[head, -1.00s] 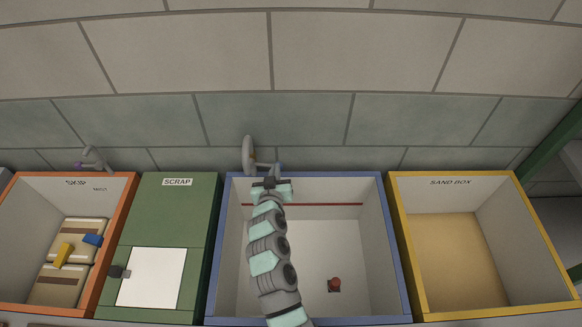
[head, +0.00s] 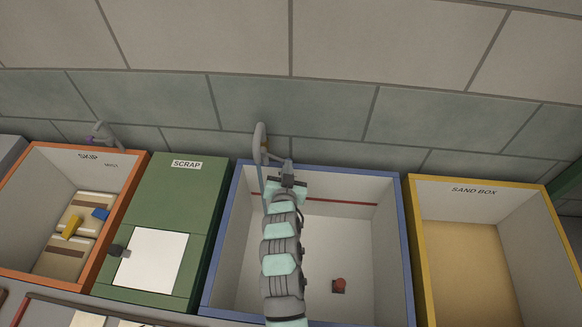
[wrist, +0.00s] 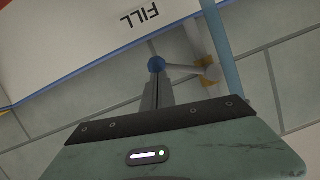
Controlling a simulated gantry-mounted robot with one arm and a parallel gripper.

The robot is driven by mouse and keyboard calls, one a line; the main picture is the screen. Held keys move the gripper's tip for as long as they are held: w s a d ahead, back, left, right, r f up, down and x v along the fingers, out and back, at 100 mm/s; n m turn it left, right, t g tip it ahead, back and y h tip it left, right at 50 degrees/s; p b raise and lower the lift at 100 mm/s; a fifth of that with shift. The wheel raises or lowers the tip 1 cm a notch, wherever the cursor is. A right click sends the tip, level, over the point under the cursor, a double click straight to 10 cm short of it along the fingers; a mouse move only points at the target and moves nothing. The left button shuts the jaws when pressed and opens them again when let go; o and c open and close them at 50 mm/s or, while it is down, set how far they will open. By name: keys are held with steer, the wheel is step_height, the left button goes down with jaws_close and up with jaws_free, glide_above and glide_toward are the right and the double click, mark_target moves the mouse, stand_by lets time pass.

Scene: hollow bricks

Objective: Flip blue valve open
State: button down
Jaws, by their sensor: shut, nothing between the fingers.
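The blue valve shows in the wrist view as a round blue knob (wrist: 156,64) on a pale lever that runs right to a grey and tan fitting (wrist: 213,73). In the head view the grey curved faucet (head: 260,148) rises at the back rim of the blue-edged basin (head: 405,255), and the valve is mostly hidden by my gripper. My gripper (head: 287,168) is beside the faucet, to its right. In the wrist view my gripper (wrist: 157,82) is shut and empty, its tips right at the blue knob; I cannot tell whether they touch.
A red knob (head: 339,283) sits on the basin floor. Left are the green scrap box (head: 190,200) and an orange-edged bin (head: 125,200) with bags; right is the yellow-edged sand box (head: 420,240). A tiled wall (head: 430,120) stands behind. The wrist view shows a "FILL" label (wrist: 140,16).

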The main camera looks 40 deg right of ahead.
steer(key=r+p+v, duration=0.2)
steer(key=v, duration=1.1)
steer(key=shift+w+d+r, duration=0.2)
steer(key=shift+d+r, duration=0.15)
steer(key=shift+d, duration=0.1)
